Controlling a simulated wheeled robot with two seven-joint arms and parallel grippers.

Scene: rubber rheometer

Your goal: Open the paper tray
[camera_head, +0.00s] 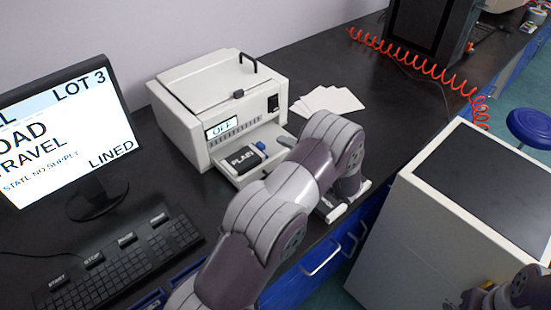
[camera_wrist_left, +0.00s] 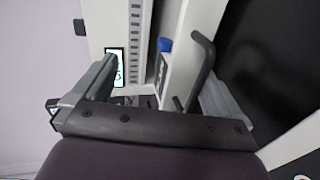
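The white machine (camera_head: 215,100) stands on the dark bench with its display reading OFF. The paper tray (camera_head: 236,172) is at the lower front, with a dark PLAIN block (camera_head: 242,159) and a small blue part (camera_head: 260,146) there; the blue part also shows in the left wrist view (camera_wrist_left: 165,45). A dark U-shaped handle (camera_wrist_left: 205,72) stands out at the tray's front in that view. My left gripper (camera_wrist_left: 155,75) is open, with its fingers spread wide and the handle near the right finger. Contact with the handle cannot be told. In the head view my forearm hides most of this gripper.
A monitor (camera_head: 62,130) and keyboard (camera_head: 120,262) stand left of the machine. White sheets (camera_head: 328,101) lie to its right. A red coiled hose (camera_head: 430,68) runs behind. A white cabinet (camera_head: 440,225) with a dark top stands at the right, past the bench edge.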

